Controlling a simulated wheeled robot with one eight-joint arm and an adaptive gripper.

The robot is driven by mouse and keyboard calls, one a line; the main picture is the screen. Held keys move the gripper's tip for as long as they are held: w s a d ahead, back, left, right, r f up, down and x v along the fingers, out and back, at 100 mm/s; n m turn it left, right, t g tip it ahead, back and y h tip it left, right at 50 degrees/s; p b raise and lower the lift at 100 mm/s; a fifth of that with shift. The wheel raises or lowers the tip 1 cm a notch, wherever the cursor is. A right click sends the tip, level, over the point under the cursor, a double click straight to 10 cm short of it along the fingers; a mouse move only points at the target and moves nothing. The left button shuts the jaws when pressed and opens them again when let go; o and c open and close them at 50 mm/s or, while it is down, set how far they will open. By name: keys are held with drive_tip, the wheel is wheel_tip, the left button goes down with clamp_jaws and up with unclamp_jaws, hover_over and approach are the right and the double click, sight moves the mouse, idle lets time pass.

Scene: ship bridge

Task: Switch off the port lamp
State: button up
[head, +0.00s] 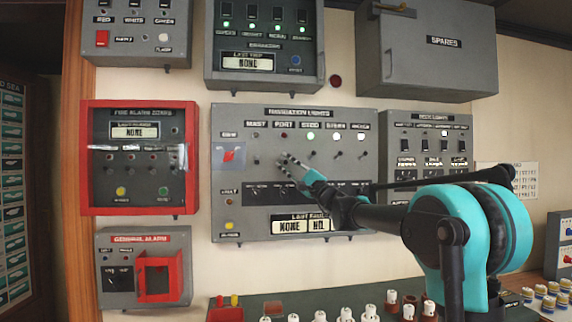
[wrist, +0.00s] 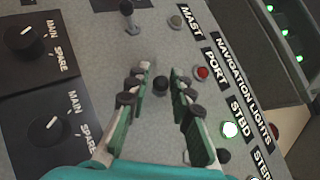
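The navigation lights panel (head: 232,120) hangs on the wall. Its port lamp (head: 284,135) is dull red without the glow of the starboard lamp (head: 311,136); it also shows in the wrist view (wrist: 203,72). The port switch (wrist: 160,85) shows as a dark knob below that lamp, between my fingertips. My gripper (wrist: 162,72) is open, one finger on each side of the knob, with gaps visible. In the head view my gripper (head: 287,168) covers the port switch.
Main/spare rotary knobs (wrist: 50,125) lie below the switch row. A red-framed fire alarm box (head: 84,155) hangs to the left, a deck lights panel (head: 425,115) to the right.

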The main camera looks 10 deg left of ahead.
drive_tip(key=shift+o, duration=0.9)
drive_tip(key=v, duration=1.2)
